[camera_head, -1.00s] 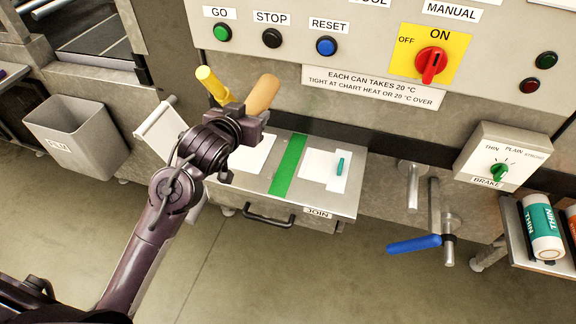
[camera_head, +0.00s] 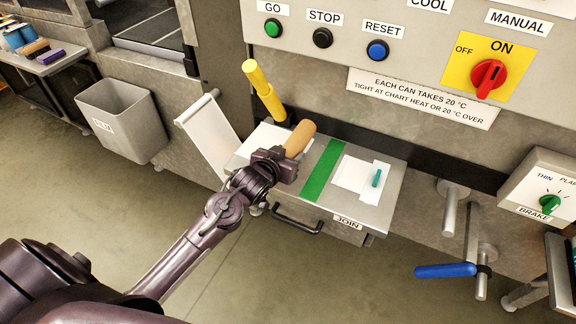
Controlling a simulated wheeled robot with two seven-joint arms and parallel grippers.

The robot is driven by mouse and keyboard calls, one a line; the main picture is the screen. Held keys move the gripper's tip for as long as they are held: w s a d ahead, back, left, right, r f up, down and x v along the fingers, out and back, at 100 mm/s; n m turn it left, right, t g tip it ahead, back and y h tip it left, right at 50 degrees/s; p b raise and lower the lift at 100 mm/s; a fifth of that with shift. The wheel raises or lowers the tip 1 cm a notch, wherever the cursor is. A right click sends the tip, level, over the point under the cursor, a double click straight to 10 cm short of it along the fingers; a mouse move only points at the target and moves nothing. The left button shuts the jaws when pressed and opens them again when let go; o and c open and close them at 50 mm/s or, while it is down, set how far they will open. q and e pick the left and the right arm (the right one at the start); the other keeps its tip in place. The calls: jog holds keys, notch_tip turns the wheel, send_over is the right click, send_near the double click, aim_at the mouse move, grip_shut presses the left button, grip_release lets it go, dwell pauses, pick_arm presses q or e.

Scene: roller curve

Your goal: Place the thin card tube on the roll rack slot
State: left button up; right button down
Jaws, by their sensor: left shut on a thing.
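My left gripper (camera_head: 284,160) is shut on a tan card tube (camera_head: 301,137), which sticks up and to the right out of the jaws. The gripper and tube show in front of the joining table (camera_head: 386,205), left of its green strip. I cannot tell how high above the table they are. No slot that I can surely call the roll rack slot shows. My right gripper is not in view.
A yellow post (camera_head: 262,88) stands behind the tube, and a white tilted panel (camera_head: 207,137) is left of it. A grey bin (camera_head: 122,118) stands on the floor at left. A blue-handled crank (camera_head: 445,270) juts out at right. Open floor lies in front.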

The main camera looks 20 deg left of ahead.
pick_arm(q)
notch_tip(320, 180, down, 4)
jog(key=shift+r, duration=0.2)
jog(key=shift+f, duration=0.3)
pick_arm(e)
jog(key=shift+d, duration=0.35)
pick_arm(q)
jog(key=shift+f, duration=0.1)
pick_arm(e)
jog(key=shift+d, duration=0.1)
pick_arm(q)
jog(key=o, duration=1.1)
jog(key=shift+f, duration=0.1)
